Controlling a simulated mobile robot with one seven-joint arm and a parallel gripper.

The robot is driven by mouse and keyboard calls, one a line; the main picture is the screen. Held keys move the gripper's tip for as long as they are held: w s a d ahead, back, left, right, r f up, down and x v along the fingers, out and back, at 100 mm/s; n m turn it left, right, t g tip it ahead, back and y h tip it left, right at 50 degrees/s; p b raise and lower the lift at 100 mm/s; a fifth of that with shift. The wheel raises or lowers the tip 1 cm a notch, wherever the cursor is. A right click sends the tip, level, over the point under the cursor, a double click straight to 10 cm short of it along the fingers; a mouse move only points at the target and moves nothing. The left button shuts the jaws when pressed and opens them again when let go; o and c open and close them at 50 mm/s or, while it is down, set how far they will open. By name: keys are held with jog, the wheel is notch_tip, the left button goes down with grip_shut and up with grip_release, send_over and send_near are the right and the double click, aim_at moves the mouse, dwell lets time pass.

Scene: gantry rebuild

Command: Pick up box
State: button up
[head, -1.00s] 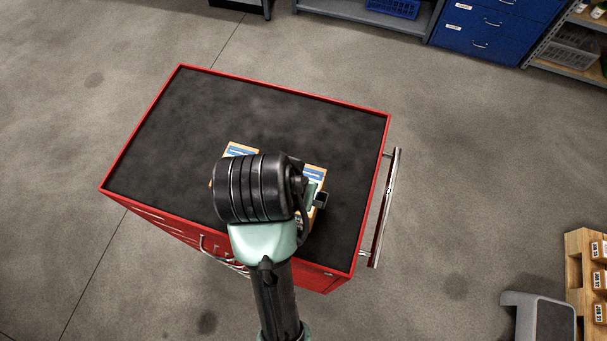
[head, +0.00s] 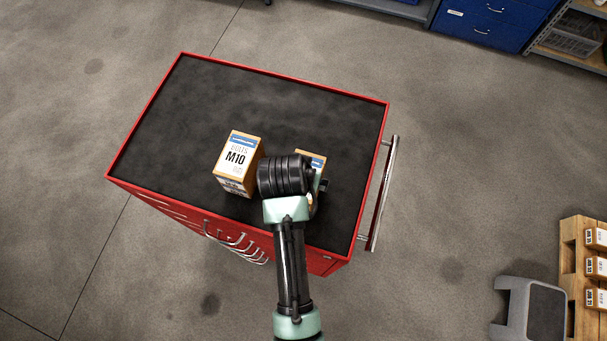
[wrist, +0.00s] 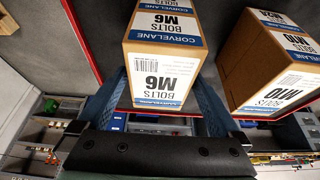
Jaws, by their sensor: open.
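An orange-and-white M6 bolts box (head: 316,158) stands on the cart's black top, mostly hidden by my arm in the head view. In the wrist view the M6 box (wrist: 165,70) fills the middle. My gripper (wrist: 162,88) is open, with one blue-grey finger on each side of the near part of this box. I cannot tell whether the fingers touch it. A larger M10 bolts box (head: 237,158) stands to the left in the head view. The M10 box (wrist: 275,65) is on the right in the wrist view, outside the fingers.
The red cart (head: 285,80) has a black top, clear at the back and left. A metal handle (head: 384,195) runs along its right side. A grey step stool (head: 530,310) and a pallet with boxes (head: 575,270) stand at the lower right.

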jog(key=shift+w+f, duration=0.1)
jog(key=shift+f, duration=0.2)
jog(key=shift+f, duration=0.25)
dwell(0.4)
jog(key=shift+r, duration=0.1)
grip_shut()
dwell(0.4)
